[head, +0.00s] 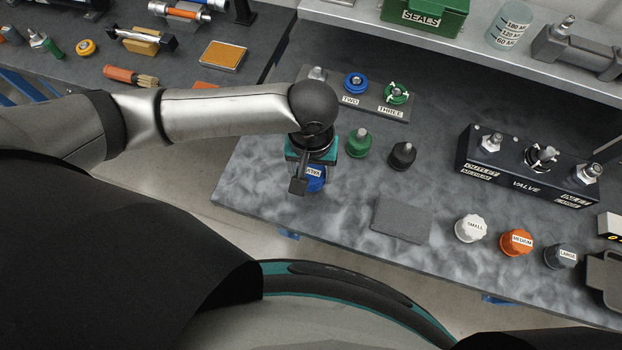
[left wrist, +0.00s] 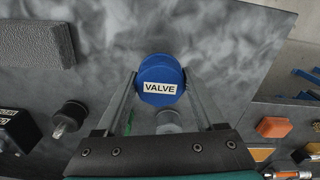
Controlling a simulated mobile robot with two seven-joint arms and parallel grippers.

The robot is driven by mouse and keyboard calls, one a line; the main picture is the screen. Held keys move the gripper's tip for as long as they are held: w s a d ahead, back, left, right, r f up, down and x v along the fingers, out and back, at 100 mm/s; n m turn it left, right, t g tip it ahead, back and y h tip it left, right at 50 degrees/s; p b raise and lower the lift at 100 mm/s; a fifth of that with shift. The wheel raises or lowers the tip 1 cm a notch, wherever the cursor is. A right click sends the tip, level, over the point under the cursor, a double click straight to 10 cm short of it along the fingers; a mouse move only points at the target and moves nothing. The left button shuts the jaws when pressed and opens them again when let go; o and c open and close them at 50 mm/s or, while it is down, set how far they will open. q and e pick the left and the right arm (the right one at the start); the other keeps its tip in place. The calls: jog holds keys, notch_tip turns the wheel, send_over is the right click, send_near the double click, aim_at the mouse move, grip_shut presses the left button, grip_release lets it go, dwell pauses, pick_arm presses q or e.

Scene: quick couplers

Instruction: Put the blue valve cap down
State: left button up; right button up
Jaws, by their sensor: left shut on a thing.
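The blue valve cap (head: 316,180), with a white VALVE label, is in my left gripper (head: 306,184) over the left front part of the grey worktop (head: 265,180). In the left wrist view the cap (left wrist: 161,82) sits between the two fingers (left wrist: 160,90), which are shut on it. The label faces the camera. I cannot tell whether the cap touches the worktop. The valve block (head: 528,165), a dark box with several metal fittings, stands at the right.
A green plug (head: 360,143) and a black plug (head: 403,155) stand right of my left gripper. A grey foam pad (head: 402,218) lies near the front edge. White (head: 471,228), orange (head: 516,242) and dark (head: 560,256) caps stand farther right. Bare worktop surrounds the pad.

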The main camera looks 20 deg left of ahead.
aim_at(311, 182)
pick_arm(q)
jog(key=shift+f+b, duration=0.5)
jog(key=shift+f, duration=1.65)
jog(key=o, duration=1.5)
jog(key=shift+f, duration=0.1)
jog(key=shift+o, duration=0.2)
notch_tip(311, 182, up, 12)
jog(key=p, duration=0.3)
